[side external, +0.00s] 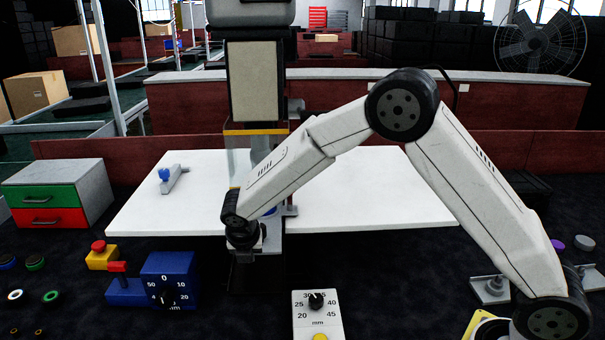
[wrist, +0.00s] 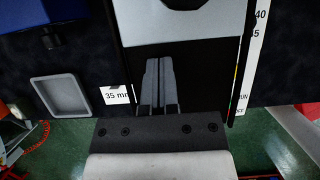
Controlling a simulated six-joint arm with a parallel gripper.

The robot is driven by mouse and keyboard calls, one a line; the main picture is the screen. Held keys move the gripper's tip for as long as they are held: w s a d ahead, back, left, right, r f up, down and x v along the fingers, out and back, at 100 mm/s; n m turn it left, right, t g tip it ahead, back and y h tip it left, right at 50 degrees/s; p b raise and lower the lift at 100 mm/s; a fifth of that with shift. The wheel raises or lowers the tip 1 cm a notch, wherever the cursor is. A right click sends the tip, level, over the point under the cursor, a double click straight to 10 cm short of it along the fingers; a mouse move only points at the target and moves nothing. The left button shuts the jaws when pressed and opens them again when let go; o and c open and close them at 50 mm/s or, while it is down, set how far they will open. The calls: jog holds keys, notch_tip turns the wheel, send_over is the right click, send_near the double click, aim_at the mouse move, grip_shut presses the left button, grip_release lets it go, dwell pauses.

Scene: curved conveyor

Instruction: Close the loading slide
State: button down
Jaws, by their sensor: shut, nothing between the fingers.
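A light grey plate with a dark rounded cut-out, which looks to be the loading slide (wrist: 180,32), lies across the top of the wrist view. A dark channel runs from its straight edge toward my wrist. My gripper (wrist: 158,62) has its fingers together and empty over this channel, with the tips close to the plate's edge; I cannot tell whether they touch it. In the side view my gripper (side external: 243,262) points down at the front of the machine (side external: 254,82), and my arm hides part of the slide there.
A scale strip (wrist: 243,70) runs along the channel's right side, and a "35 mm" label (wrist: 117,95) lies left of it. A blue dial box (side external: 168,280), a red-topped button (side external: 100,254) and a white dial panel (side external: 318,318) stand nearby. A small clamp-like part (side external: 172,178) lies on the white table (side external: 380,190).

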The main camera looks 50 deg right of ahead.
jog(key=shift+w+d, duration=0.2)
dwell(0.3)
jog(key=shift+w+d, duration=1.8)
jog(key=shift+r, duration=0.1)
jog(key=shift+s+a, duration=1.45)
jog(key=shift+a, duration=0.05)
jog(key=v, duration=1)
jog(key=shift+s, duration=0.15)
